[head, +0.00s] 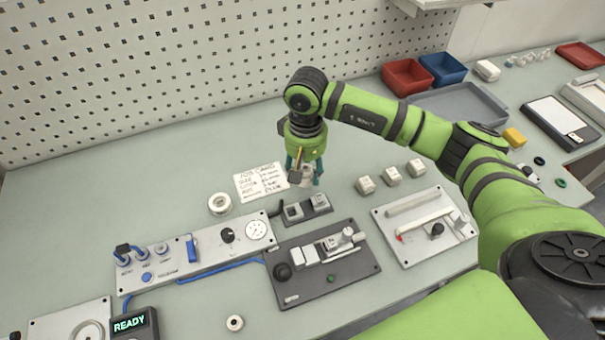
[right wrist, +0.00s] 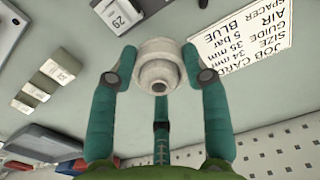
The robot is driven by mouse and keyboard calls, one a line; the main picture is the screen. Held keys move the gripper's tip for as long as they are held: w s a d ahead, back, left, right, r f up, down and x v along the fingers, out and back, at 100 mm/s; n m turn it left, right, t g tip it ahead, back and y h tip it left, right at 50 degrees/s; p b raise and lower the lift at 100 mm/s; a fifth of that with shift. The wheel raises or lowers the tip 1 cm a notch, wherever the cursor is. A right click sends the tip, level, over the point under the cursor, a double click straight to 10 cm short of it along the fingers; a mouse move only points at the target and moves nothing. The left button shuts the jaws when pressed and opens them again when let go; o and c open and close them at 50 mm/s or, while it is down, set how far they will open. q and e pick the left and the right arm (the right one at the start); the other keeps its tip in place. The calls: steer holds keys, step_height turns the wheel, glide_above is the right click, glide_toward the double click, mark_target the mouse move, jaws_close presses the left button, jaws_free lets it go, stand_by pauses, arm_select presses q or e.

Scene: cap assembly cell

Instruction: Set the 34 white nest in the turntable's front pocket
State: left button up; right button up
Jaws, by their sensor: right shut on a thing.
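No number is readable on the nest. It is held over the bench by the right edge of the job card. A pale plate (head: 40,328) with a round disc (head: 86,331), cut off at the bottom left of the head view, may be the turntable; its pockets cannot be made out. My left gripper is not in view.
The job card (head: 260,182) lies on the bench and reads 34 mm. A white ring (head: 220,203) and a smaller one (head: 235,323) lie loose. A dark holder (head: 318,211), a dark fixture plate (head: 352,277) and a control panel (head: 180,262) crowd the middle. Several white blocks (head: 391,176) stand right.

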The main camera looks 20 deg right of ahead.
mark_target(303, 189)
steer(key=shift+w+a+f, duration=0.15)
steer(key=shift+w+f, duration=0.05)
steer(key=shift+w, duration=0.05)
steer(key=shift+f, duration=0.2)
step_height(303, 189, down, 3)
steer(key=shift+f+p, duration=0.15)
steer(key=shift+p, duration=0.85)
steer(key=shift+f, duration=0.2)
steer(key=shift+f, duration=0.1)
steer(key=shift+f+b, duration=0.1)
steer(key=shift+b, duration=0.25)
steer(key=o, duration=0.9)
steer(key=shift+c, duration=0.2)
